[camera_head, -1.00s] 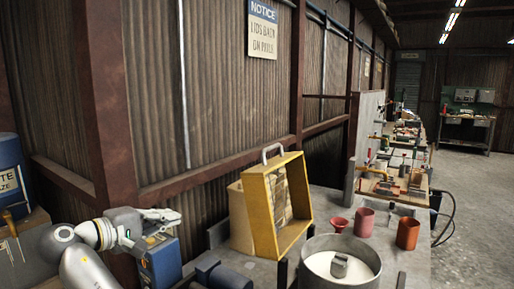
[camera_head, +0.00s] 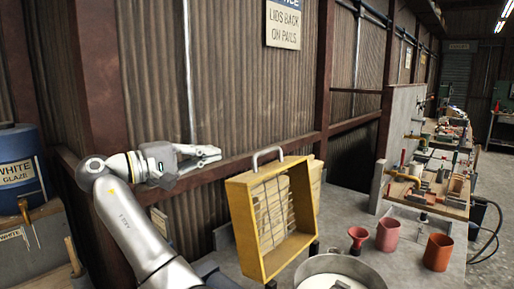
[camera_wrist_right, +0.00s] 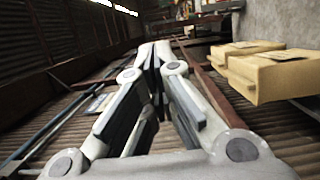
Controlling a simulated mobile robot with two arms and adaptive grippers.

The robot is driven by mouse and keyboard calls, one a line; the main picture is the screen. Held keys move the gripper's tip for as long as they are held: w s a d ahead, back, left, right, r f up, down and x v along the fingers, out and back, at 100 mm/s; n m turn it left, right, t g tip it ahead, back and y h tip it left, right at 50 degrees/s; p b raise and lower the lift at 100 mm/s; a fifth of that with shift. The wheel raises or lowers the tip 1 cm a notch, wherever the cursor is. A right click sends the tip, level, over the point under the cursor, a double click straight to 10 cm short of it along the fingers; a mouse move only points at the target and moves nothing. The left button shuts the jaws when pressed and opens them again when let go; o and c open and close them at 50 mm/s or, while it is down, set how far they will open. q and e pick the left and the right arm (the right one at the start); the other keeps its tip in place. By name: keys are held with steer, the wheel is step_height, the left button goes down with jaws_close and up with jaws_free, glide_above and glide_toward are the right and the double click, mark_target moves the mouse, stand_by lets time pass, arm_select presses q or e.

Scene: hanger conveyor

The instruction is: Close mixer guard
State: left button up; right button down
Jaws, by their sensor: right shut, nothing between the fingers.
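The mixer guard (camera_head: 240,218) is a yellow box-like frame with wire bars and a grey handle (camera_head: 267,152) on its top edge. It stands raised, tilted up in front of a cream-yellow housing (camera_head: 316,176). The mixer bowl (camera_head: 313,265), a grey round pot with white contents, sits below it, cut by the lower picture edge. My right gripper (camera_head: 219,154) is shut and empty, left of the handle and apart from it at similar picture height. Its closed fingers (camera_wrist_right: 153,58) fill the middle of the right wrist view. My left gripper is not in view.
A red funnel (camera_head: 357,238), a red cup (camera_head: 388,235) and an orange cup (camera_head: 438,252) stand on the bench right of the guard. A corrugated wall (camera_head: 230,80) rises behind. A blue barrel (camera_head: 22,170) stands at the left.

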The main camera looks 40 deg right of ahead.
arm_select(q)
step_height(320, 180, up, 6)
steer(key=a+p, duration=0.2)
steer(key=p, duration=0.3)
arm_select(e)
steer(key=s+d, duration=0.5)
steer(key=d, duration=0.3)
steer(key=shift+s+d, duration=0.15)
steer(key=shift+d, duration=0.05)
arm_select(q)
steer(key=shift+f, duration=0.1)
arm_select(e)
steer(key=shift+a+r, duration=0.1)
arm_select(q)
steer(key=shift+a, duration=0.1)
